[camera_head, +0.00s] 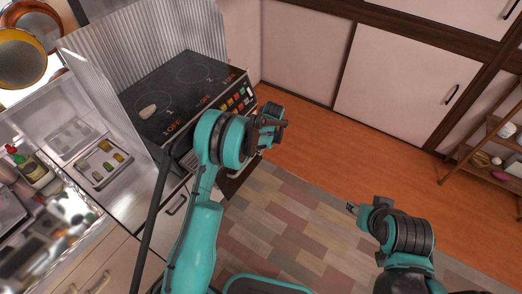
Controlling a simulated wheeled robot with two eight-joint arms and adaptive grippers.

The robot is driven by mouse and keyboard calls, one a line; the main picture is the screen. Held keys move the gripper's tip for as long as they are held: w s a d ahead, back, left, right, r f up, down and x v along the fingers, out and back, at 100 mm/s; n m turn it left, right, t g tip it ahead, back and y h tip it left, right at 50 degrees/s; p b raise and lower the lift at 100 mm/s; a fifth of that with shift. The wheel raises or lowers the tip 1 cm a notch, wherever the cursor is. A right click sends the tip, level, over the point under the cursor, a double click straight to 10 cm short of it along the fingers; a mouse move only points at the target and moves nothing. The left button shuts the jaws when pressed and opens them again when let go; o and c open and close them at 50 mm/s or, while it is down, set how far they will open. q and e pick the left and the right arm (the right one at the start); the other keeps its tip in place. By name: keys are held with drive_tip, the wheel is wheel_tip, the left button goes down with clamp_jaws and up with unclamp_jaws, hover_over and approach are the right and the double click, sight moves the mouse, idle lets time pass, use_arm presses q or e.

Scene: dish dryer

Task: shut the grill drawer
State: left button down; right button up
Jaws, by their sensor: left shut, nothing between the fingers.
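The stove (165,82) with its black glass top and button panel stands at the upper left. A dark drawer front (240,178), which looks like the grill drawer, shows low on the stove's front, right of my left forearm. My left arm and wrist cover much of it, and I cannot tell how far out it is. My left gripper (280,125) is shut and empty in front of the stove's right part, above the drawer front in the picture. Whether it touches anything is unclear. My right gripper (352,207) is over the floor at the lower right, away from the stove.
A counter with a sink (70,135) and a tray (103,160) of small bottles lies left of the stove. A wooden shelf (478,150) stands at the far right. The wooden floor (335,150) between is clear, with a patchwork rug (285,220) nearer me.

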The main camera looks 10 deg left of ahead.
use_arm(q)
drive_tip(key=w+a, duration=0.3)
drive_tip(key=a, duration=0.5)
drive_tip(key=w+a, duration=0.2)
drive_tip(key=a, duration=0.5)
drive_tip(key=w+a, duration=0.3)
drive_tip(key=a, duration=0.5)
drive_tip(key=shift+w+a, duration=0.3)
drive_tip(key=shift+a, duration=0.2)
use_arm(e)
drive_tip(key=shift+d+f, duration=0.1)
drive_tip(key=shift+f, duration=0.2)
use_arm(q)
drive_tip(key=shift+a, duration=0.1)
